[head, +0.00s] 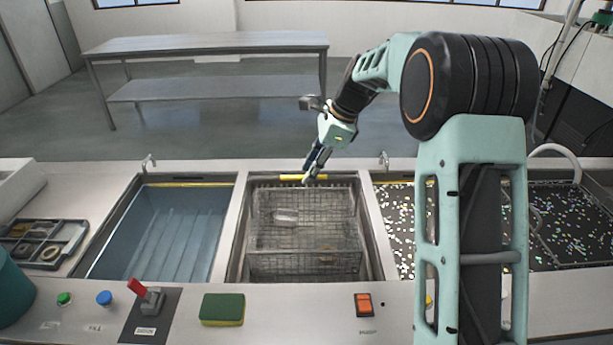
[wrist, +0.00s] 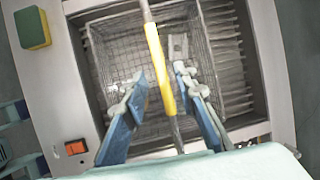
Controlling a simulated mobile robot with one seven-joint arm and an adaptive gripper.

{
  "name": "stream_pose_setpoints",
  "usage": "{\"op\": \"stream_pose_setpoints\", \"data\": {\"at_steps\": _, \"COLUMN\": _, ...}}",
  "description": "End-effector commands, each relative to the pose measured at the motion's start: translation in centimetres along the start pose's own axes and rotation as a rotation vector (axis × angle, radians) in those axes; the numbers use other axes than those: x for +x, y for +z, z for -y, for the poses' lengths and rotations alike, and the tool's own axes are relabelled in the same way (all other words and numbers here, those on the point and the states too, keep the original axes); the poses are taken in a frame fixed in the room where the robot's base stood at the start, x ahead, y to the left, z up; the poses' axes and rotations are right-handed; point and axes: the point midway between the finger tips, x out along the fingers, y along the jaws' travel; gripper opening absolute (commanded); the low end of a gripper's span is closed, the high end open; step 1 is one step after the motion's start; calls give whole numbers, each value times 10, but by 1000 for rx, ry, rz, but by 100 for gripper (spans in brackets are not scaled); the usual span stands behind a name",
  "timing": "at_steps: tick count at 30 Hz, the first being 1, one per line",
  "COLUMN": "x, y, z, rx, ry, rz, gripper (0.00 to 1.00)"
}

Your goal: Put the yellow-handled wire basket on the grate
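The wire basket (head: 341,232) sits in the middle well of the counter. Its yellow handle (head: 291,177) shows at the well's far side, and the handle (wrist: 158,68) crosses the wrist view above the mesh (wrist: 120,55). My gripper (head: 309,180) is at the handle in the head view. In the wrist view my gripper (wrist: 163,88) is open, one finger on each side of the handle with gaps showing. Contact is not visible. Parallel slats, which look like a grate (wrist: 232,62), show beside the basket in the same well.
A water-filled tank (head: 160,232) lies to the left. A speckled basin (head: 396,215) lies to the right, partly behind my arm. A green-yellow sponge (head: 222,309), an orange switch (head: 364,305) and a red lever (head: 138,288) are along the front. A tray of parts (head: 42,245) is far left.

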Motion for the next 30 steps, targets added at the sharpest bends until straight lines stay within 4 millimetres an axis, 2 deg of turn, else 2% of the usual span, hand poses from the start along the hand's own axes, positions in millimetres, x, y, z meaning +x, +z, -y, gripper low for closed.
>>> {"op": "stream_pose_setpoints", "data": {"at_steps": 1, "x": -13, "y": 0, "z": 2, "rx": 0, "ry": -5, "rz": -1, "gripper": 26}}
{"op": "stream_pose_setpoints", "data": {"at_steps": 6, "x": -50, "y": 0, "z": 2, "rx": 0, "ry": -6, "rz": -1, "gripper": 26}}
{"op": "stream_pose_setpoints", "data": {"at_steps": 12, "x": -80, "y": 0, "z": 1, "rx": 1, "ry": -2, "rz": 0, "gripper": 26}}
{"op": "stream_pose_setpoints", "data": {"at_steps": 17, "x": -90, "y": 0, "z": 0, "rx": 1, "ry": -1, "rz": 0, "gripper": 26}}
{"op": "stream_pose_setpoints", "data": {"at_steps": 26, "x": -90, "y": 0, "z": 0, "rx": 1, "ry": -1, "rz": 0, "gripper": 26}}
{"op": "stream_pose_setpoints", "data": {"at_steps": 30, "x": -99, "y": -3, "z": 10, "rx": 10, "ry": -46, "rz": -7, "gripper": 26}}
